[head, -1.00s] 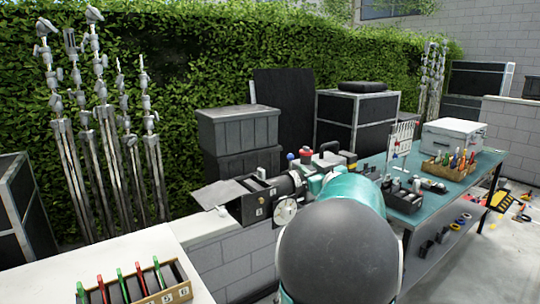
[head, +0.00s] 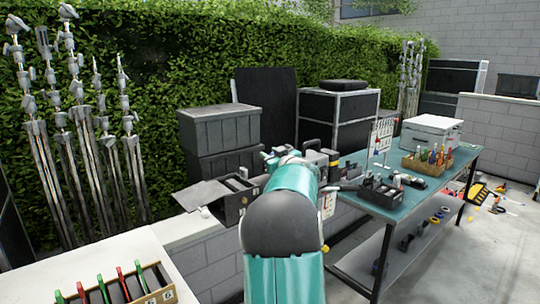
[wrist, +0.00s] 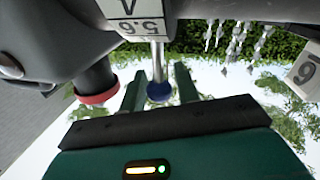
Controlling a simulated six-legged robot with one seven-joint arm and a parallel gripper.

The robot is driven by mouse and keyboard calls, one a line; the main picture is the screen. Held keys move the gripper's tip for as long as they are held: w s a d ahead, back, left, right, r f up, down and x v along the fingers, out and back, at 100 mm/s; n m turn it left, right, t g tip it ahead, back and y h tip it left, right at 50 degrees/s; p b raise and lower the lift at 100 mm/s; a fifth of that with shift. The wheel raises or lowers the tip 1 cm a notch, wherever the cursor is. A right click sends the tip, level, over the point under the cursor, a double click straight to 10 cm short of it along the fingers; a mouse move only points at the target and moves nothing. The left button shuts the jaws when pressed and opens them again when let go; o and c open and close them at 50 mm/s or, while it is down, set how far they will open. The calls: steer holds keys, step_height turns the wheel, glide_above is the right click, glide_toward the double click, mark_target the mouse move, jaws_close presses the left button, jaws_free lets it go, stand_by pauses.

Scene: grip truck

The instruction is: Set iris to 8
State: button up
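In the wrist view my gripper (wrist: 160,80) is open, with its two green fingers apart. A metal post with a blue end (wrist: 159,92) stands between them; I cannot tell whether either finger touches it. A white label reading 5.6 (wrist: 142,22) sits just above the post. A red-ringed black knob (wrist: 97,97) is left of the fingers.
A teal workbench (head: 395,208) with small gear and a wooden box of tools (head: 428,162) stands right of my arm. Light stands (head: 80,120) and dark cases (head: 220,128) line the hedge. A tray of coloured-handled items (head: 125,290) is at lower left.

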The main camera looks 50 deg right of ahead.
steer(key=shift+w+d, duration=0.15)
steer(key=shift+w, duration=0.1)
jaws_close()
